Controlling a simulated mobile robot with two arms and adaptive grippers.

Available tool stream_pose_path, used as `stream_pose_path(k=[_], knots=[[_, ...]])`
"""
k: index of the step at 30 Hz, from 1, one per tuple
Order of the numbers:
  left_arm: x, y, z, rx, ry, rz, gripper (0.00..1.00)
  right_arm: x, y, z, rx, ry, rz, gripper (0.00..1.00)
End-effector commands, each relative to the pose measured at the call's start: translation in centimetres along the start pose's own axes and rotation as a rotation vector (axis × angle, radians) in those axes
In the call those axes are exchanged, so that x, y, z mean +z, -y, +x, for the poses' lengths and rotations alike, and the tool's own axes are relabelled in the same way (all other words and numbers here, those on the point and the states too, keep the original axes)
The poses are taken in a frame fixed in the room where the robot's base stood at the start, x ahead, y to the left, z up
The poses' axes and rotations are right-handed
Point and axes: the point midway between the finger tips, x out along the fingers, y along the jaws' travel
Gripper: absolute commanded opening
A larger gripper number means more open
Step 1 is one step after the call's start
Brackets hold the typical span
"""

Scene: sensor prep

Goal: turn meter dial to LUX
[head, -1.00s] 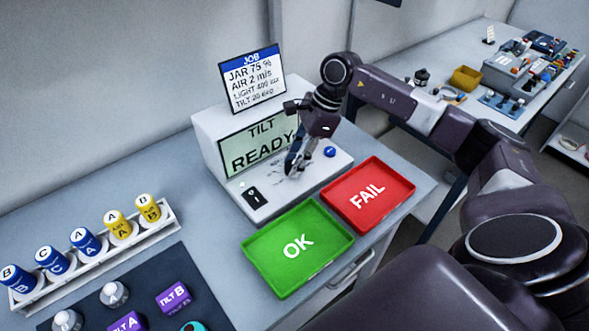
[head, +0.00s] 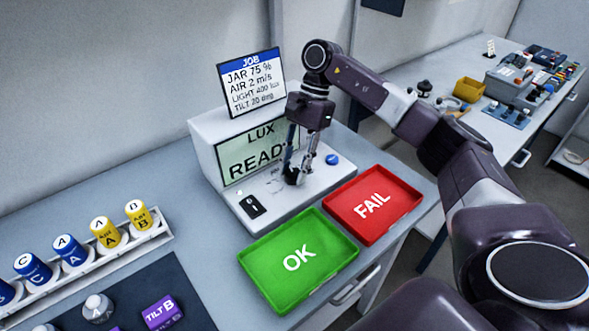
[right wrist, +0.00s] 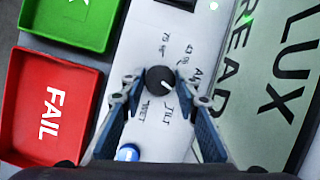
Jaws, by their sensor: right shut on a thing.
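The meter (head: 203,135) is a white console with a green screen (head: 228,172) that reads LUX and READY. Its round black dial (right wrist: 158,80) shows in the right wrist view, with printed labels around it. My right gripper (head: 293,177) reaches down onto the meter's panel in the head view. In the right wrist view its two fingers (right wrist: 160,82) are shut on the dial from either side. In the head view the fingers mostly hide the dial. My left gripper is not in view.
A blue button (head: 332,159) sits beside the dial. A green OK tray (head: 262,287) and a red FAIL tray (head: 388,232) stand in front of the meter. A job card (head: 251,82) stands behind it. A rack (head: 120,245) of blue and yellow jars is at left.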

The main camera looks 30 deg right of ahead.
Motion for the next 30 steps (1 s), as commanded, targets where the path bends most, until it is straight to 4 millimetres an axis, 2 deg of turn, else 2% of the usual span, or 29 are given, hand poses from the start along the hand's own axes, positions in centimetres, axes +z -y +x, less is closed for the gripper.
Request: stream_pose_path(k=[14, 15, 19, 20, 30], knots=[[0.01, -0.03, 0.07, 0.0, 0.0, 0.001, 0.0, -0.01, 0.13, -0.21, 0.0, -0.002, -0.015, 0.05], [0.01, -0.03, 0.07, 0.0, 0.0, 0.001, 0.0, -0.01, 0.13, -0.21, 0.0, -0.003, -0.015, 0.3], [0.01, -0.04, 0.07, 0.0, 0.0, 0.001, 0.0, -0.01, 0.11, -0.18, 0.001, -0.002, -0.015, 0.44], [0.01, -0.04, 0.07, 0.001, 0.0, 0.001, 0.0, -0.01, 0.09, -0.16, 0.001, -0.002, -0.014, 0.47], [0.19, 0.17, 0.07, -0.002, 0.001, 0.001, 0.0, 0.0, 0.09, -0.49, 0.003, -0.002, -0.014, 0.47]])
